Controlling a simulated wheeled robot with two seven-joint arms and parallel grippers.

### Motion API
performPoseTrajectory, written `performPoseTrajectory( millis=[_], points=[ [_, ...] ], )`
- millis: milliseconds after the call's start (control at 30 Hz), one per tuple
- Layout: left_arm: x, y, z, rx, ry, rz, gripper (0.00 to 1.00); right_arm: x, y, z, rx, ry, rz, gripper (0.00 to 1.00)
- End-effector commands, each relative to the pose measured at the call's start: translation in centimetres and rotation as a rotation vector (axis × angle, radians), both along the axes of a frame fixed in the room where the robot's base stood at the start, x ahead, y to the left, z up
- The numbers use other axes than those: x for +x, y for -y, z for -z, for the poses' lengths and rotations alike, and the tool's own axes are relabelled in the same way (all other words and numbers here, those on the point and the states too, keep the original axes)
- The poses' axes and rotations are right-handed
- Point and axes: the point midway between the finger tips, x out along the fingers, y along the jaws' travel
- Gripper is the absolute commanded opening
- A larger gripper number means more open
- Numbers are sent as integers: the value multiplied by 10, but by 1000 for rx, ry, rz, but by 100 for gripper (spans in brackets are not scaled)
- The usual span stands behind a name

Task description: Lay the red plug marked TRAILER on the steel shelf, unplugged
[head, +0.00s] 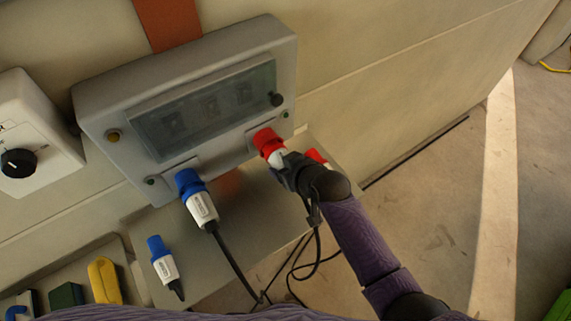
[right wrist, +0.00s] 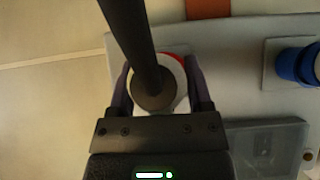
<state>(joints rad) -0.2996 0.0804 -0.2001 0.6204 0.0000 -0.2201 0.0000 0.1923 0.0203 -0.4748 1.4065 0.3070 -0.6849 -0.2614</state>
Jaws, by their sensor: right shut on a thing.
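A red plug (head: 267,141) with a white body sits at the right-hand socket of the grey power box (head: 115,150), and looks plugged in. My right gripper (head: 284,168) is shut around its body; the fingers also flank it in the right wrist view (right wrist: 160,88). The held plug (right wrist: 176,57) shows there with its black cable running towards the camera. I cannot read any marking on it. Another red piece (head: 316,157) shows partly behind my gripper. The steel shelf (head: 240,246) lies below the box. My left gripper is not in view.
A blue plug (head: 189,183) is in the box's left socket, its black cable crossing the shelf. A loose blue plug (head: 160,256) lies further left. A tray edge with a yellow item (head: 104,280) is at lower left. Bare shelf lies between the cables and the loose plug.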

Motion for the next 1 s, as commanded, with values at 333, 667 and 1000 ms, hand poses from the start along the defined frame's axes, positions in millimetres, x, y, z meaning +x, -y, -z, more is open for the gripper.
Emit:
performPoseTrajectory(
  millis=[333, 667, 1000],
  points=[
    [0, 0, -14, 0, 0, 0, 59, -15, 11, -1, -1, -3, 1, 0],
    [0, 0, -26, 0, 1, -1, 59, -29, 21, -1, -2, -2, 0, 0],
    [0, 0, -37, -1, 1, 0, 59, -45, 33, -1, -2, 0, 0, 0]
  ],
)
